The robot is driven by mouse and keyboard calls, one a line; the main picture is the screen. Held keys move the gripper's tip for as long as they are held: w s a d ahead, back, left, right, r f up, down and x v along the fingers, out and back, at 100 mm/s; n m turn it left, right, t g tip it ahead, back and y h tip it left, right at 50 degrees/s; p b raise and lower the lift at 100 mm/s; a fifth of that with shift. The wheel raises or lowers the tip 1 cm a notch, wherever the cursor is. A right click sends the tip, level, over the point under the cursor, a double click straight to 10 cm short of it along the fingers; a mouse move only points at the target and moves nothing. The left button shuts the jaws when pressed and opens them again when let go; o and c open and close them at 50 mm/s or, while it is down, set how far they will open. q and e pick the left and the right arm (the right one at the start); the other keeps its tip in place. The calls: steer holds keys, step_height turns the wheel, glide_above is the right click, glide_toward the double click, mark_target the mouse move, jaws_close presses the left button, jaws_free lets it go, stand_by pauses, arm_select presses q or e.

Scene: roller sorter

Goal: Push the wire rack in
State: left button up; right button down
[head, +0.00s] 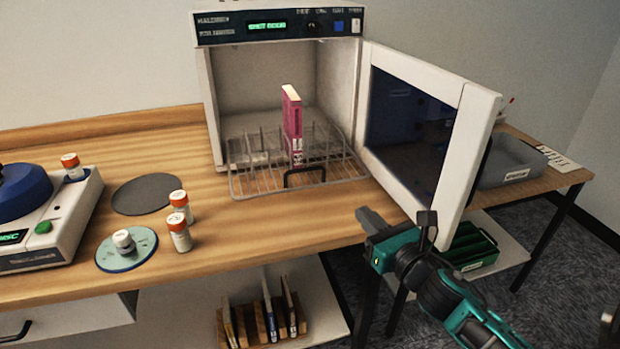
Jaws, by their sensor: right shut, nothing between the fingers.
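The wire rack (336,173) is pulled partly out of the white cabinet (209,110), its front reaching out over the wooden table. It has a black handle at the middle of its front edge. A pink and red book-like item (292,125) stands upright on the rack. The cabinet door (468,150) is swung open to the right. My right gripper (364,220) is shut and empty, in front of the table edge, to the right of and below the rack's handle and apart from it. My left gripper is not in view.
A white machine with a blue lid (70,215) stands at the left. Orange-capped bottles (180,236), a dark round mat (147,194) and a green disc (110,255) lie between it and the rack. The open door stands close to my right arm. A grey bin (512,160) is at the right.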

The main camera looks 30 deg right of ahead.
mark_target(324, 174)
steer(key=w, duration=1.3)
steer(key=shift+w+d, duration=0.3)
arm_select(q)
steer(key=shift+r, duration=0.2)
arm_select(e)
steer(key=shift+w, duration=0.15)
